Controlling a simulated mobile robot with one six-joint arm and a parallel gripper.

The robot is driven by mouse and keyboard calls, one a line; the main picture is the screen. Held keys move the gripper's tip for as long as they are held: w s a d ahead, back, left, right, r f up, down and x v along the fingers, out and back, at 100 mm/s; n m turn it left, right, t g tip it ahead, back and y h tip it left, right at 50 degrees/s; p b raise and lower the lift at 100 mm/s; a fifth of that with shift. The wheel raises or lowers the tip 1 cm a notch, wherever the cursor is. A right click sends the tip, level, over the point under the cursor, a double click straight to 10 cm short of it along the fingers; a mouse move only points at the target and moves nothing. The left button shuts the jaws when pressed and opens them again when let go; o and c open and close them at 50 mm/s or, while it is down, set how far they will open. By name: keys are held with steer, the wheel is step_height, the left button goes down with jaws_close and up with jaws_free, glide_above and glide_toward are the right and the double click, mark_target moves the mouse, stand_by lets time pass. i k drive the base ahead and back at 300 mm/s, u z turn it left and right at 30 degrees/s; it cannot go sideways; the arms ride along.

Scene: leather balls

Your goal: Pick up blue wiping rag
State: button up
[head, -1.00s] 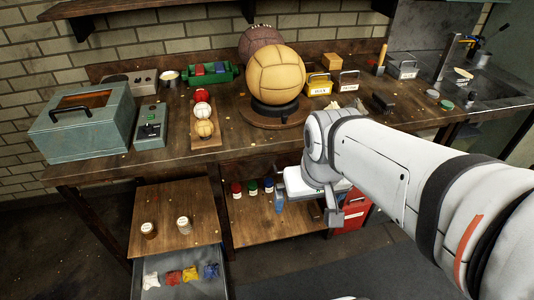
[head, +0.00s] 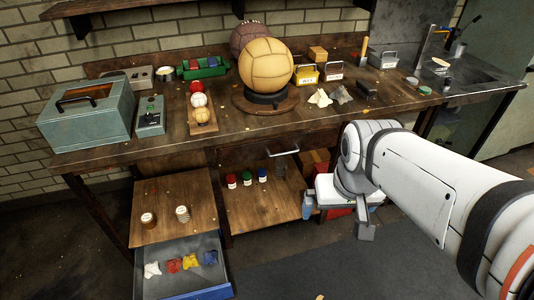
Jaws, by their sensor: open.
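The blue wiping rag (head: 210,257) lies crumpled at the right end of a row of rags in the open drawer (head: 190,277) at the lower left. A yellow rag (head: 191,262), a red rag (head: 174,265) and a white rag (head: 152,269) lie to its left. My gripper (head: 338,216) hangs at the end of my arm, right of the drawer and well apart from it. It is open, seems empty and points down; its jaws are only partly clear.
A wooden board (head: 172,207) with two small jars sits behind the drawer. A lower shelf (head: 258,207) holds red, green and blue jars. The workbench (head: 150,160) above carries a metal box, balls and tins. The floor (head: 290,260) between drawer and gripper looks mostly clear.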

mark_target(209, 258)
steer(key=z, duration=0.05)
steer(key=k, duration=0.65)
steer(key=u, duration=0.55)
steer(key=i, duration=1.45)
steer(key=u, duration=0.05)
steer(key=k, duration=0.45)
steer(key=z, duration=0.55)
steer(key=k, duration=1.05)
steer(key=u, duration=0.5)
steer(key=i, duration=0.5)
